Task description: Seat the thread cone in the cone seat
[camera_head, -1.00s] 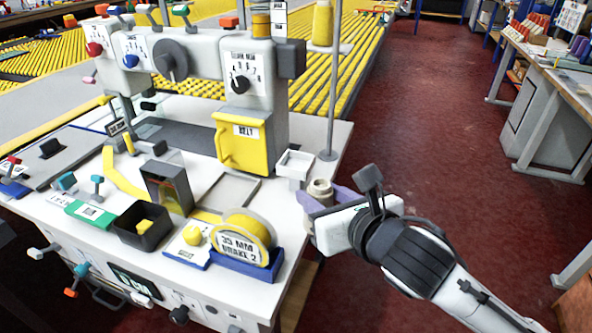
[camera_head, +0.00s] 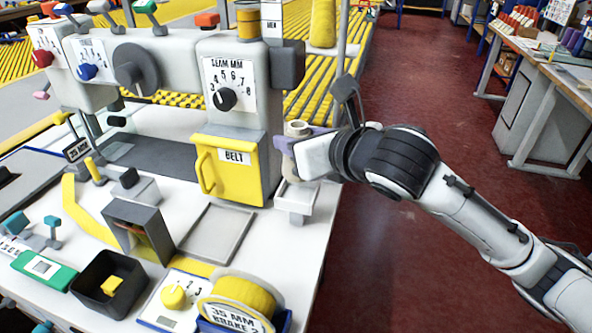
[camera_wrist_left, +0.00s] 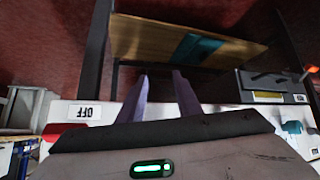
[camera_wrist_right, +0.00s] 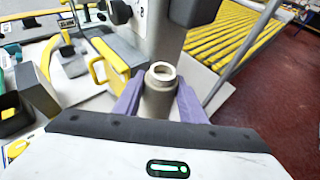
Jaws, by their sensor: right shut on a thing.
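The thread cone (camera_head: 297,128) is a small pale beige cone with an open top. It stands about upright between the purple fingers of my right gripper (camera_head: 295,147), which is shut on it. The right wrist view shows the cone (camera_wrist_right: 160,84) between both fingertips. A small white square holder (camera_head: 297,195), perhaps the cone seat, stands at the table's right edge, below the gripper in the head view. I cannot tell the gap between cone and holder. My left gripper (camera_wrist_left: 160,85) shows only in its wrist view, open, with nothing between its fingers.
The grey machine with a yellow BELT door (camera_head: 225,167) stands left of the gripper. A thin upright pole (camera_head: 341,55) is close behind it. A grey tray (camera_head: 216,233) and yellow tape roll (camera_head: 237,300) lie on the table. Red floor is free at right.

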